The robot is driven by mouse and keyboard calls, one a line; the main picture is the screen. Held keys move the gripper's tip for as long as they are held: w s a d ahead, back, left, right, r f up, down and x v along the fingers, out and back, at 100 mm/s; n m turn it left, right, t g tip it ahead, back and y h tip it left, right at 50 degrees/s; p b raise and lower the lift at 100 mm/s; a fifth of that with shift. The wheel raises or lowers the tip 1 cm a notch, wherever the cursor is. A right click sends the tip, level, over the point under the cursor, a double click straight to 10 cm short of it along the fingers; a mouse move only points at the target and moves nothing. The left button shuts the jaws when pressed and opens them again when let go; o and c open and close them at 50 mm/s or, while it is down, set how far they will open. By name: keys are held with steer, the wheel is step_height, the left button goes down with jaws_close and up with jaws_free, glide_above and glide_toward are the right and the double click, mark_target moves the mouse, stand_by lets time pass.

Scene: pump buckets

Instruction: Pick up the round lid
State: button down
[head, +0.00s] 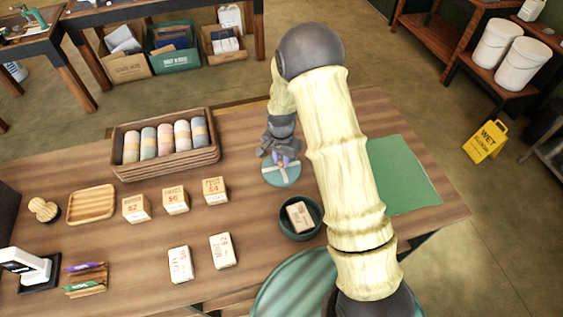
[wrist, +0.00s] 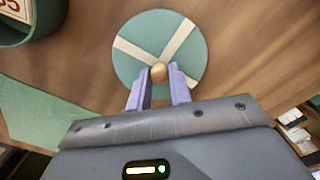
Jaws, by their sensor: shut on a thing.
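The round lid (head: 281,178) is teal with cream crossing bands and lies flat, at or just above the wooden table. In the wrist view, the lid (wrist: 140,38) shows almost whole, with a small wooden knob (wrist: 158,71) at its centre. My gripper (head: 283,160) points down over the lid. In the wrist view, the purple fingers of my gripper (wrist: 160,76) stand on both sides of the knob and are shut on it. I cannot tell whether the lid touches the table.
A dark green bowl (head: 287,227) holding a wrapped block stands in front of the lid. A wooden crate of rolls (head: 165,170) is at the back left. Small labelled blocks (head: 215,190) and a wooden tray (head: 76,207) lie to the left. A green mat (head: 410,180) is at right.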

step_height(320, 180, up, 9)
steer(key=b, duration=0.2)
steer(key=shift+d+r, duration=0.1)
stand_by(0.5)
steer(key=s+d+r+m+p, duration=0.1)
steer(key=s+d+m+p, duration=0.3)
steer(key=d+p, duration=0.6)
steer(key=m+p, duration=0.1)
steer(key=p, duration=0.1)
steer(key=shift+d+r+p, duration=0.25)
steer(key=shift+p, duration=0.1)
